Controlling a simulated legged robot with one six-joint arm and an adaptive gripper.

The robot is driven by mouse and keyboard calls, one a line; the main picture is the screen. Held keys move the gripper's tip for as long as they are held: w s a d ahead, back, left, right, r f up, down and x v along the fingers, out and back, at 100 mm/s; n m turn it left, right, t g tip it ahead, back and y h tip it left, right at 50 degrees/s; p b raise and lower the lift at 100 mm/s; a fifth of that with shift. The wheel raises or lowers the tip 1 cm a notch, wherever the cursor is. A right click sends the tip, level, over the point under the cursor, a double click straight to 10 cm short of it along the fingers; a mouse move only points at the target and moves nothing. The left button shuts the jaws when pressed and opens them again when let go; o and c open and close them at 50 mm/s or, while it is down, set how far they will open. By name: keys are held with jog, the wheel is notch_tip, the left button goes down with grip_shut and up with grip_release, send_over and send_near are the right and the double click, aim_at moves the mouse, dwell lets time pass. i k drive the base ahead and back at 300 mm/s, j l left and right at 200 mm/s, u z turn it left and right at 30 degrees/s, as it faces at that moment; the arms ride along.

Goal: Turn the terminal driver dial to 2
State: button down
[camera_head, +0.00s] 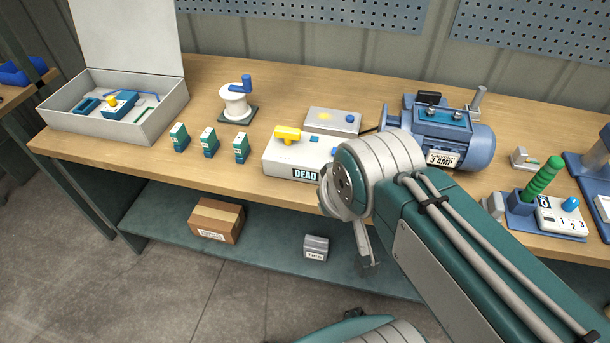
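The terminal driver (540,180), with a ribbed green handle, stands tilted in a blue holder on the right part of the bench. Beside it is a white dial plate (562,217) marked 1, 2 and 3, with a blue knob (571,203) above the numbers. Which number the knob points to is too small to tell. My gripper (368,262) shows only in part below my arm's wrist, in front of the bench edge, well left of the dial. Its fingers are mostly hidden, so I cannot tell its opening, and nothing held is visible.
A blue motor (440,135) labelled 3 AMP stands left of the driver. A white box (285,160) reading DEAD has a yellow handle. Several small teal blocks, a spool (236,103) and an open case (170,105) stand further left. A cardboard box (216,220) lies on the lower shelf.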

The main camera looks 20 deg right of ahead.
aim_at(571, 203)
jog(key=z, duration=2.45)
jog(key=i+l, duration=0.2)
jog(key=l, duration=0.2)
jog(key=i+l+u, duration=0.1)
jog(key=l, duration=0.25)
jog(key=i+l, duration=0.25)
jog(key=l, duration=0.15)
jog(key=u, duration=0.05)
